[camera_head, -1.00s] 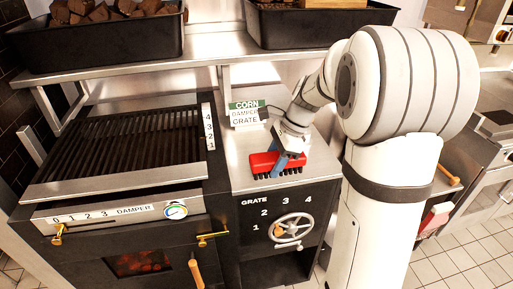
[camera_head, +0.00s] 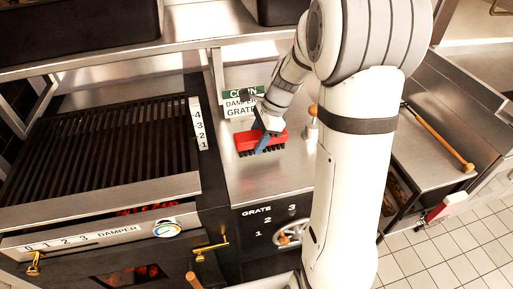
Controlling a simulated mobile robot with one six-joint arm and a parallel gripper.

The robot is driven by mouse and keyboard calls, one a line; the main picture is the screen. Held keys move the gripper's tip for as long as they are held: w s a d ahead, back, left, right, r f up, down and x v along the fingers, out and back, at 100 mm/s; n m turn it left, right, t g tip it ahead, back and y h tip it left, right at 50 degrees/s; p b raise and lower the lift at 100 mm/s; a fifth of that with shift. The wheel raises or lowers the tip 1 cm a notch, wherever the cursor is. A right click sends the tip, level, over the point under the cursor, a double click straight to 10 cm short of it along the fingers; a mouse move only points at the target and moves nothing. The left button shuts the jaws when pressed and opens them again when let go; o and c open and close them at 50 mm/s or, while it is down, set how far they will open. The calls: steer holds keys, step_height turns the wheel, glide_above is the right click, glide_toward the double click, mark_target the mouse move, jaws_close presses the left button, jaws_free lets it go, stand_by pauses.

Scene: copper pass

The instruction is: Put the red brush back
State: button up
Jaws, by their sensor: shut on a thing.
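The red brush (camera_head: 247,140) has a red block and dark bristles that point down. It is at the steel counter (camera_head: 255,180) right of the grill. My gripper (camera_head: 265,145) comes down from the upper right and is shut on the brush. One blue finger shows against the brush's front. I cannot tell whether the bristles touch the counter. My arm hides part of the area to the right.
The grill grate (camera_head: 100,150) lies to the left. A green and white sign (camera_head: 242,103) stands behind the brush. A handwheel (camera_head: 288,234) is on the front panel below. To the right, a wooden-handled tool (camera_head: 440,140) lies on a steel top, and a red and white item (camera_head: 441,208) hangs at its side.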

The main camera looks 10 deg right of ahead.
steer(key=shift+s+d+f, duration=0.2)
steer(key=shift+d+f, duration=0.1)
steer(key=shift+f, duration=0.3)
steer(key=shift+w+f, duration=0.1)
steer(key=shift+f, duration=1.4)
steer(key=shift+f, duration=0.2)
steer(key=o, duration=1)
steer(key=shift+o, duration=0.2)
